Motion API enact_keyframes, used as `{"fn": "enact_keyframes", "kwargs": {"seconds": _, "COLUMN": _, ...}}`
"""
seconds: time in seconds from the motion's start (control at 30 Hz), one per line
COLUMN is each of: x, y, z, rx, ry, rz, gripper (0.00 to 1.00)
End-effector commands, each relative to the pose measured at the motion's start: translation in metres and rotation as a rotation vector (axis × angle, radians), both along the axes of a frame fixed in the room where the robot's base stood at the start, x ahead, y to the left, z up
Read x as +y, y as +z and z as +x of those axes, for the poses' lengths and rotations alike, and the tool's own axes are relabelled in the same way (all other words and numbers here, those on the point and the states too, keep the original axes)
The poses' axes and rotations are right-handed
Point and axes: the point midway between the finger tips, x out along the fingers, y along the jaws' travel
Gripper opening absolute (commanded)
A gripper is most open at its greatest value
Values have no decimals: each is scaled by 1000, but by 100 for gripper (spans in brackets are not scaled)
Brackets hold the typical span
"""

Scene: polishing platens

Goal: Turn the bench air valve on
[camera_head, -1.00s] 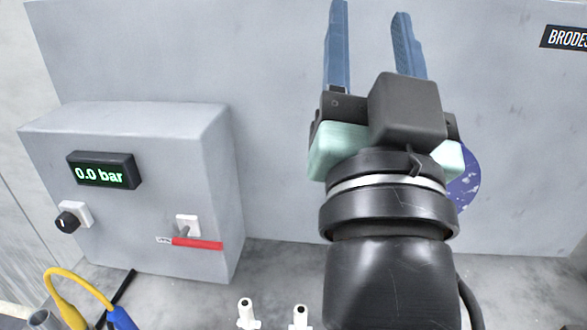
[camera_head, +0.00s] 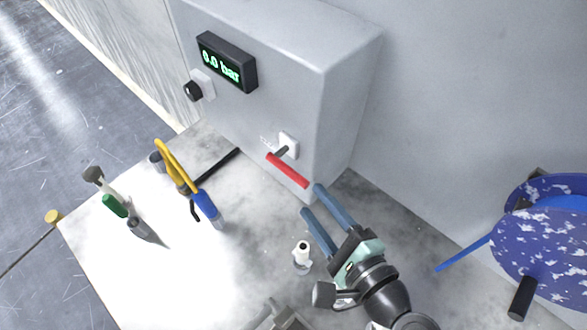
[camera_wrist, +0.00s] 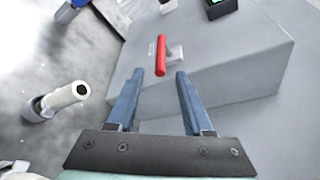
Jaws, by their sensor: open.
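The air valve has a red lever handle (camera_head: 287,170) on a white mount (camera_head: 288,143) on the grey control box (camera_head: 335,110). In the head view the lever slants down to the right. The box's display (camera_head: 227,62) reads 0.0 bar. My gripper (camera_head: 312,202) is open and empty, its two blue fingers pointing toward the box, just below and right of the lever and apart from it. In the wrist view the red lever (camera_wrist: 161,56) shows beyond the fingertips (camera_wrist: 158,74), roughly between them and not touching.
A black knob (camera_head: 193,91) sits on the box's left part. A white nozzle-like piece (camera_head: 301,254) stands on the bench close to my gripper. Yellow and blue hand tools (camera_head: 207,207) stand to the left. Blue speckled discs (camera_head: 545,250) are at the right.

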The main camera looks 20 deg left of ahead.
Motion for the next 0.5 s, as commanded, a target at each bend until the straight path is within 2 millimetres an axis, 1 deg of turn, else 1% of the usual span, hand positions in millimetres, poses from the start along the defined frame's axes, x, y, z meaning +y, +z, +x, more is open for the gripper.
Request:
{"fn": "enact_keyframes", "kwargs": {"seconds": 0.03, "x": 10, "y": 0, "z": 7, "rx": 0, "ry": 4, "rz": -1, "gripper": 51}}
{"fn": "enact_keyframes", "kwargs": {"seconds": 0.1, "x": 21, "y": -3, "z": 17, "rx": -2, "ry": 4, "rz": -1, "gripper": 51}}
{"fn": "enact_keyframes", "kwargs": {"seconds": 0.3, "x": 49, "y": -12, "z": 39, "rx": -2, "ry": 2, "rz": -4, "gripper": 51}}
{"fn": "enact_keyframes", "kwargs": {"seconds": 0.5, "x": 64, "y": -17, "z": 52, "rx": -3, "ry": -1, "rz": -5, "gripper": 51}}
